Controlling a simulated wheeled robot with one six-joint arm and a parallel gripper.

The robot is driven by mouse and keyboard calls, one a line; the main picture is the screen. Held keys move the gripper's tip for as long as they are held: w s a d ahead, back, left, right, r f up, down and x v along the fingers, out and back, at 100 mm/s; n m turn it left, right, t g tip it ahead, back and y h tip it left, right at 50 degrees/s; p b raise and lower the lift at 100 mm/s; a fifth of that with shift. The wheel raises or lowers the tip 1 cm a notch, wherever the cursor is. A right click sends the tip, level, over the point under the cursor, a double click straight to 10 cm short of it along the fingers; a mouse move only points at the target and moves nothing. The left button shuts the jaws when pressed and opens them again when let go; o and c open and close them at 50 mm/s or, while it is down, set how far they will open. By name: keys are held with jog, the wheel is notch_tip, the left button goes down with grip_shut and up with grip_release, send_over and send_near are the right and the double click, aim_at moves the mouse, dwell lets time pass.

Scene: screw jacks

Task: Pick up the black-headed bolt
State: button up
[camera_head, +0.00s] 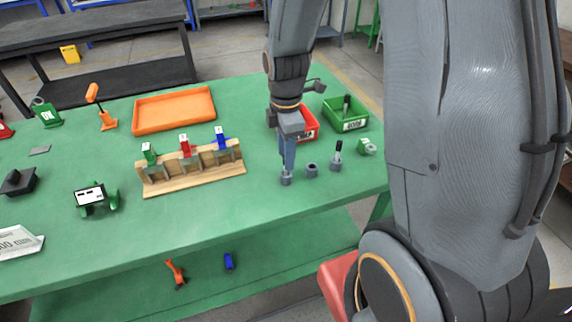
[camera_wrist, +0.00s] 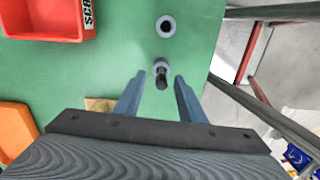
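A black-headed bolt (camera_wrist: 162,83) stands upright in a grey collar (camera_wrist: 161,66) in the wrist view. My gripper (camera_wrist: 160,77) is open, with one blue-grey finger on each side of the bolt and a gap to both. In the head view my gripper (camera_head: 287,166) points straight down over this grey collar (camera_head: 286,179), and the fingers hide the bolt. Another black-topped bolt (camera_head: 338,147) stands in a grey base farther right.
An empty grey ring (camera_head: 312,170) stands close to the right of my gripper; it also shows in the wrist view (camera_wrist: 167,26). A red bin (camera_head: 309,124) and a green bin (camera_head: 346,123) stand behind. A wooden rack (camera_head: 200,182) is left, with an orange tray (camera_head: 174,110) beyond.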

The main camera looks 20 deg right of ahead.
jog(key=shift+s+a+f+p, duration=0.15)
jog(key=shift+f+p, duration=0.25)
jog(key=shift+f, duration=1.35)
grip_shut()
